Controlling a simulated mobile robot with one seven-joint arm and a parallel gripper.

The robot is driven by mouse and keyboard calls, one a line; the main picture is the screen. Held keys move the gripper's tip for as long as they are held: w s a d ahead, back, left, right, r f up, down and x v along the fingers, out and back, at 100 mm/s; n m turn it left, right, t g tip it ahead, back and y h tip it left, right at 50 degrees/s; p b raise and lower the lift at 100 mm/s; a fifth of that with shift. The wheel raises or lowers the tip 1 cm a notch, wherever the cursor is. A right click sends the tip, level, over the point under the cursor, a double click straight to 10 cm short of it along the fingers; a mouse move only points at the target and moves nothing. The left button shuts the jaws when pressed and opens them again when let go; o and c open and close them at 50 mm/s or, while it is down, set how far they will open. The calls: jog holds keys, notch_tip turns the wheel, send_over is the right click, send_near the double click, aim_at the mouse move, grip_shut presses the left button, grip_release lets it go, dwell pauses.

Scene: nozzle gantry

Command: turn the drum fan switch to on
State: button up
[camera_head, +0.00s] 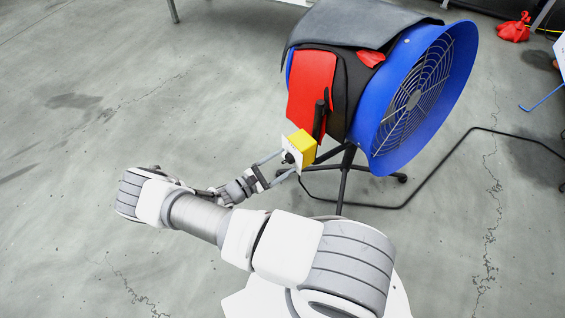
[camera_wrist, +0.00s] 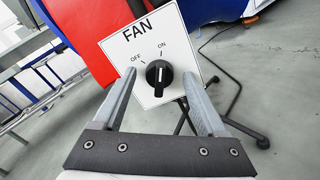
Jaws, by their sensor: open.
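The drum fan (camera_head: 462,65) is a blue drum with a wire grille on a black stand. A yellow switch box (camera_head: 303,146) with a white front plate is on its left side. In the wrist view the plate (camera_wrist: 182,48) reads FAN, with OFF at left and ON at right. The black knob (camera_wrist: 158,79) sits below these marks; its white line points roughly up in the picture, and I cannot tell surely which mark it meets. My gripper (camera_head: 281,166) is open, its fingers (camera_wrist: 159,76) on either side of the knob, apart from it.
A grey cloth (camera_head: 355,22) and a red cloth (camera_head: 312,85) drape over the fan. A black cable (camera_head: 437,178) runs along the floor at right. The open floor at left is clear. A red bag (camera_head: 514,29) lies at the back right.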

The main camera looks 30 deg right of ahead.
jog(key=s+a+p, duration=0.2)
jog(key=s+a, duration=0.1)
jog(key=a, duration=1.4)
notch_tip(320, 180, up, 29)
jog(key=d+m+g+y, duration=0.1)
jog(key=m+g+y, duration=0.5)
jog(key=m+y, duration=0.45)
jog(key=s+d+r+m+t+y, duration=0.35)
jog(key=s+r+t+y, duration=0.45)
jog(key=s+r, duration=0.9)
notch_tip(320, 180, up, 24)
jog(key=w+p, duration=0.1)
jog(key=p, duration=2.3)
jog(key=shift+w+d+r+h, duration=0.15)
jog(key=shift+w+r+h, duration=0.05)
jog(key=shift+w+h, duration=0.15)
